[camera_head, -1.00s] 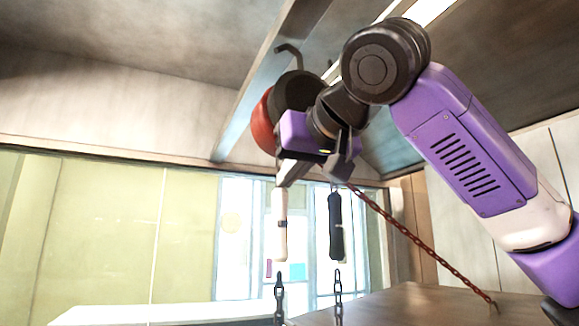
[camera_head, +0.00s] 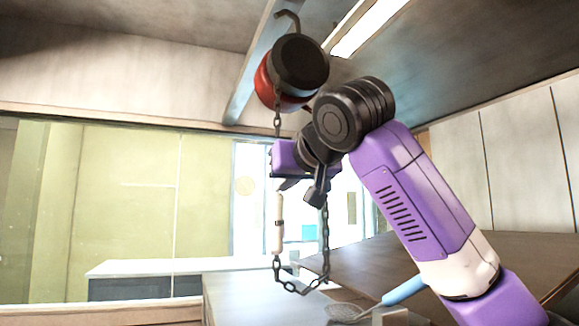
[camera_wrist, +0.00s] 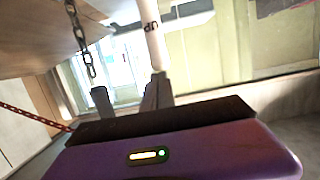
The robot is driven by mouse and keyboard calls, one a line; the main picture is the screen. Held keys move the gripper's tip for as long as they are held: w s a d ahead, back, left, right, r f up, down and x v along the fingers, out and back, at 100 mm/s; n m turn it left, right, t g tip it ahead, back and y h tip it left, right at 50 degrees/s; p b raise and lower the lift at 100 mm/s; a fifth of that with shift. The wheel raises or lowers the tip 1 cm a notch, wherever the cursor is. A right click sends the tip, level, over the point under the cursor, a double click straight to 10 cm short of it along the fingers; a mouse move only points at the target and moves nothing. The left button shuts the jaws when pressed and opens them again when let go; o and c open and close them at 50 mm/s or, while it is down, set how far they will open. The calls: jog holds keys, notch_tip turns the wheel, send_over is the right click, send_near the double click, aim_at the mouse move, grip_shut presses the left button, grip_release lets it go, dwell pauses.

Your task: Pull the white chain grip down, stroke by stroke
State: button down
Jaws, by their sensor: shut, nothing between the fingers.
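The white chain grip (camera_head: 279,222) hangs upright on a chain below the red and black hoist (camera_head: 292,72). My gripper (camera_head: 289,184) is just above the grip's top end in the head view. The chain (camera_head: 325,245) loops below the grip and rises on the right. My gripper hides part of the chain above the grip.
A pale counter (camera_head: 225,285) is below the chain loop. A red chain (camera_wrist: 30,115) runs at the left of the wrist view. Ceiling beams are overhead.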

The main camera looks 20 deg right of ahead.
aim_at(281, 211)
notch_tip(281, 211, down, 5)
jog(key=shift+w+f+b, duration=0.15)
jog(key=shift+b, duration=0.8)
jog(key=s+r+p, duration=0.1)
jog(key=s+r, duration=0.6)
jog(key=s, duration=0.3)
